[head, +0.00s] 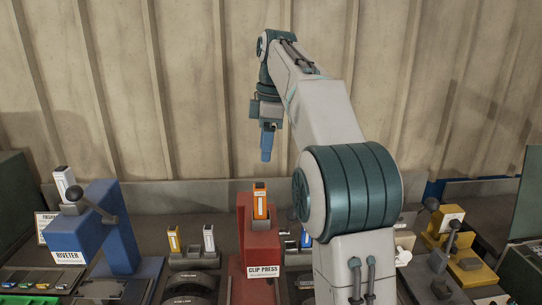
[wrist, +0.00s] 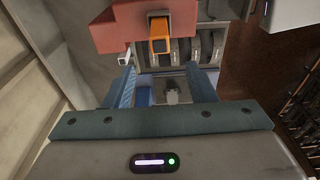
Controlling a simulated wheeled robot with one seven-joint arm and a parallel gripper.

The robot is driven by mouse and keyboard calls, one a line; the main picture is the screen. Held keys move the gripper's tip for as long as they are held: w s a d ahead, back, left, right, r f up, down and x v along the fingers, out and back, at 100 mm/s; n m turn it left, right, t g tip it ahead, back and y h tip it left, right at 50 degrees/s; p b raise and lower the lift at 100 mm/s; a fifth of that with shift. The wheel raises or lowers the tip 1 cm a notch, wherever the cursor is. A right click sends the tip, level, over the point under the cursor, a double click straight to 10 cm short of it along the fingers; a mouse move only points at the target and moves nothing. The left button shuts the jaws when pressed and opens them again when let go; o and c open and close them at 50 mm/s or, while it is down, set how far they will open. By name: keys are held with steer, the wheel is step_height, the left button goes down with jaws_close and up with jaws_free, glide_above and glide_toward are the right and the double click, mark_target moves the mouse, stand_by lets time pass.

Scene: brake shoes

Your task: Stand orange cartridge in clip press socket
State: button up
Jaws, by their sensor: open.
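The orange cartridge (head: 260,201) stands upright in the top of the red clip press (head: 261,246) in the head view. In the wrist view the orange cartridge (wrist: 159,44) shows at the edge of the red press (wrist: 115,30), beyond the fingers. My gripper (head: 266,152) hangs above and behind the press, fingers pointing down. In the wrist view its two blue fingers (wrist: 164,88) are apart with nothing held between them, and the cartridge is clear of both. The socket itself is hidden by the cartridge.
A blue riveter (head: 105,235) with a white cartridge (head: 64,182) stands at left. A grey holder (head: 194,259) carries a yellow cartridge (head: 173,239) and a white one (head: 208,238). A yellow machine (head: 465,250) stands at right. The air around my gripper is free.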

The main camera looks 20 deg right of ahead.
steer(key=shift+s, duration=0.1)
steer(key=s+f+m+t, duration=0.2)
steer(key=s+f+m, duration=0.6)
steer(key=s, duration=0.5)
steer(key=s+a+f+m+t+h, duration=0.1)
steer(key=s+f+m, duration=0.6)
steer(key=s+f, duration=0.5)
steer(key=shift+s+m+t, duration=0.4)
steer(key=shift+s, duration=0.4)
steer(key=shift+a, duration=0.1)
steer(key=shift+f+b, duration=0.75)
steer(key=shift+f, duration=0.2)
